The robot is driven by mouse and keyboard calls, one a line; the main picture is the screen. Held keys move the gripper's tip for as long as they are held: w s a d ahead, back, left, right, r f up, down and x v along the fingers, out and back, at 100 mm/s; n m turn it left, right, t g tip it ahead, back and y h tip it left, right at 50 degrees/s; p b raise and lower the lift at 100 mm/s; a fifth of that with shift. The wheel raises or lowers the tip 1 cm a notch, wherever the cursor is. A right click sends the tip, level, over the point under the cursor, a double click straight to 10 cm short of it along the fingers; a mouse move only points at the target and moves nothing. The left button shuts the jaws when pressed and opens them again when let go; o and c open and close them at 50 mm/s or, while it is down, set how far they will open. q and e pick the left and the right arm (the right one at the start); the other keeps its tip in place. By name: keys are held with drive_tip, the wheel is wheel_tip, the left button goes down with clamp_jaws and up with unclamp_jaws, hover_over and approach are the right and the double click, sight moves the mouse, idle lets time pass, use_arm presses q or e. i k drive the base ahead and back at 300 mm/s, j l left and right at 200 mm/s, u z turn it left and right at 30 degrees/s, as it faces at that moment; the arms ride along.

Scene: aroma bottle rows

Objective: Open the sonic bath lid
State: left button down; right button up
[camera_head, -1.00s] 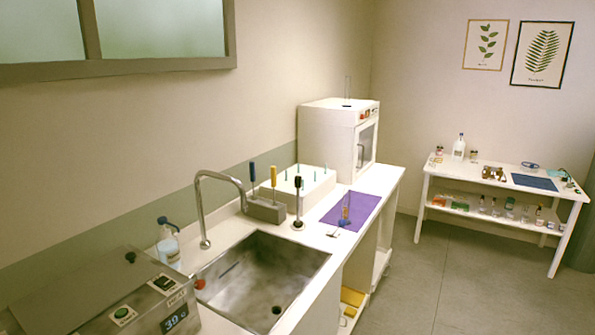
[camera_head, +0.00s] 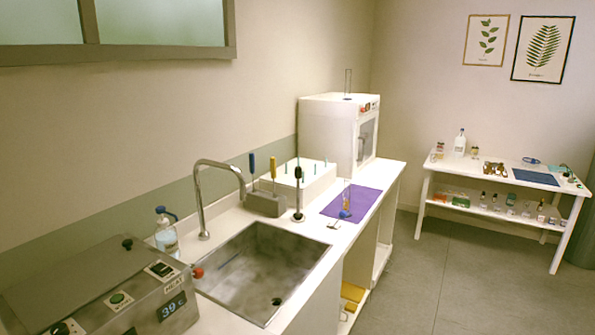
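The sonic bath (camera_head: 150,305) is a grey metal box at the lower left of the head view, cut off by the picture edge. Its front panel has a display reading about 39, a HEAT switch (camera_head: 159,270), a green button (camera_head: 117,299) and a dark knob. Its flat grey lid (camera_head: 75,285) lies shut on top, with a small black knob (camera_head: 127,244) near the far end. Neither of my grippers is in view.
A steel sink (camera_head: 255,270) with a tall tap (camera_head: 203,205) is right of the bath. A wash bottle (camera_head: 166,235) stands behind it. Further along are a tool block (camera_head: 265,204), purple mat (camera_head: 352,201) and white cabinet oven (camera_head: 338,137). Open floor (camera_head: 440,280) lies right.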

sight(42, 300)
drive_tip(key=u, duration=1.25)
